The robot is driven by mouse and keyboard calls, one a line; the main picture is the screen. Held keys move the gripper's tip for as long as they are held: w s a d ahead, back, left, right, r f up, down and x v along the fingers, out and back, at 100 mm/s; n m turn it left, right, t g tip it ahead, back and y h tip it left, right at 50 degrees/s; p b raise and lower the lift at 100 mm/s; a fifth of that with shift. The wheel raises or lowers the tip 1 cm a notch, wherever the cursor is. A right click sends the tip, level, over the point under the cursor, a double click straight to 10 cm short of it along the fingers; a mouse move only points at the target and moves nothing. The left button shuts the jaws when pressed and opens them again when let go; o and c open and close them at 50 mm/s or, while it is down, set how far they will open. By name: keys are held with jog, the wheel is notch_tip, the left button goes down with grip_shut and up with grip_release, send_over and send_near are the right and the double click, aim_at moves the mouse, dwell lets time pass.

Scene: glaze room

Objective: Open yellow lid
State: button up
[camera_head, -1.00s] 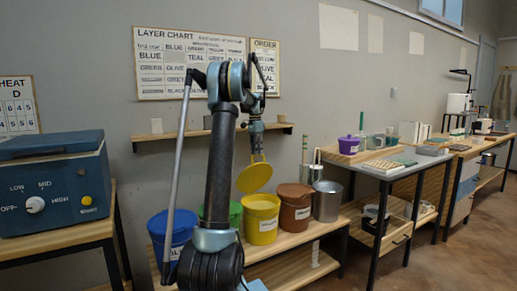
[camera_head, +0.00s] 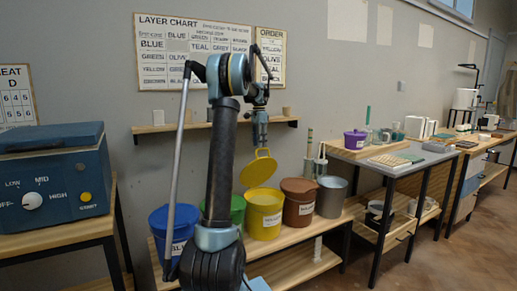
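The yellow bucket (camera_head: 264,216) stands in a row of buckets on the low wooden bench, its open mouth partly showing. The yellow lid (camera_head: 259,172) is off the bucket, tilted steeply in the air just above its rim. My gripper (camera_head: 262,148) points down at the loop at the lid's top edge. The lid hangs from it, so the fingers appear closed on that loop, though they are small in view.
A blue bucket (camera_head: 174,228) and a green bucket (camera_head: 237,209) stand to the left, partly behind my arm. A brown bucket (camera_head: 299,203) and a grey metal bucket (camera_head: 331,197) stand to the right. A shelf (camera_head: 220,128) is on the wall behind.

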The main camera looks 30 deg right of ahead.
notch_tip(320, 180, up, 9)
jog(key=shift+w, duration=0.45)
jog(key=shift+a+r, duration=0.1)
jog(key=s+a+f+n, duration=0.1)
jog(key=s+a+n, duration=0.3)
jog(key=a, duration=0.6)
jog(key=s+a+f+n+t, duration=0.1)
jog(key=s+a+f+n, duration=0.1)
jog(key=s+a, duration=0.6)
jog(key=s+a+f+n, duration=0.1)
jog(key=s+a+n, duration=0.2)
jog(key=a, duration=0.9)
jog(key=s+a+f+n, duration=0.3)
jog(key=s+a+f, duration=0.2)
jog(key=s+f, duration=0.3)
jog(key=s+a+f+n+t, duration=0.1)
jog(key=s+a+f+n, duration=0.2)
jog(key=s+a+f, duration=0.2)
jog(key=s+a+f+n+t, duration=0.1)
jog(key=s+a+f+n, duration=0.2)
jog(key=s+f, duration=0.8)
jog(key=shift+a+f, duration=0.5)
jog(key=shift+a, duration=0.6)
jog(key=shift+s+a+f, duration=0.1)
jog(key=shift+s+f, duration=0.2)
grip_shut()
